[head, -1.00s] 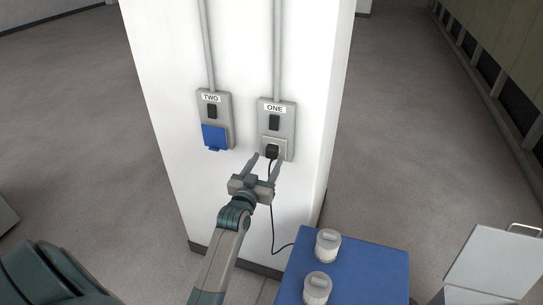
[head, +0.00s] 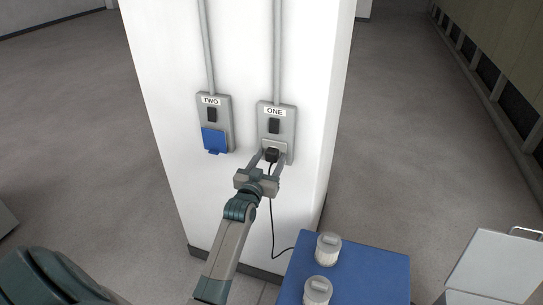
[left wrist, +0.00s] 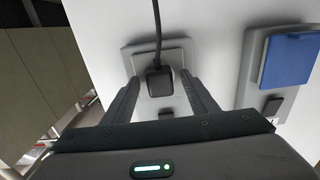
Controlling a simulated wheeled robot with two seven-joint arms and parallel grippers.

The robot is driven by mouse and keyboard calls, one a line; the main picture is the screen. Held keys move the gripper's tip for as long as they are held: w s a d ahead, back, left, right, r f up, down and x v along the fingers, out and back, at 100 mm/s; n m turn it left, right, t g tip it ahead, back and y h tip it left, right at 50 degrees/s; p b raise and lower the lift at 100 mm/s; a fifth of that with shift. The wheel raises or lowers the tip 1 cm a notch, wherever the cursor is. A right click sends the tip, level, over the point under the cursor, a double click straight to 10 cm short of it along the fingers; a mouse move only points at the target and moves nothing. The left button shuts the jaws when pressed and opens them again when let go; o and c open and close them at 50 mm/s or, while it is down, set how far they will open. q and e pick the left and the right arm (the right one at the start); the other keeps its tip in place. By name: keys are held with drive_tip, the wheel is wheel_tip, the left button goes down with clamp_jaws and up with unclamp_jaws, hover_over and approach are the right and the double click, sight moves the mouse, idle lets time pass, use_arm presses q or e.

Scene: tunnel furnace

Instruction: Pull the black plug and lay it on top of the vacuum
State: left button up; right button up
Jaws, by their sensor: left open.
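The black plug (head: 271,155) sits in the socket of the outlet box labelled ONE (head: 291,124) on the white pillar, its black cable hanging down. My left gripper (head: 268,158) is open, with one finger on each side of the plug. In the left wrist view, the plug (left wrist: 160,83) lies between the two spread fingers (left wrist: 162,92), and a gap shows on both sides. The vacuum is the blue box (head: 350,268) at the lower right, with two pale round caps on its top; the cable runs to it. My right gripper is not in view.
A second outlet box labelled TWO (head: 212,115) with a blue cover (head: 214,140) is left of ONE; the cover also shows in the left wrist view (left wrist: 290,60). A light grey case (head: 492,268) stands right of the vacuum. The vacuum's right top is clear.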

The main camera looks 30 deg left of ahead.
use_arm(q)
drive_tip(key=shift+p, duration=0.45)
idle(0.8)
clamp_jaws()
drive_tip(key=shift+s, duration=0.15)
drive_tip(key=shift+p+v, duration=0.85)
drive_tip(key=shift+v, duration=0.35)
drive_tip(key=shift+p+v, duration=0.9)
drive_tip(key=shift+v, duration=0.75)
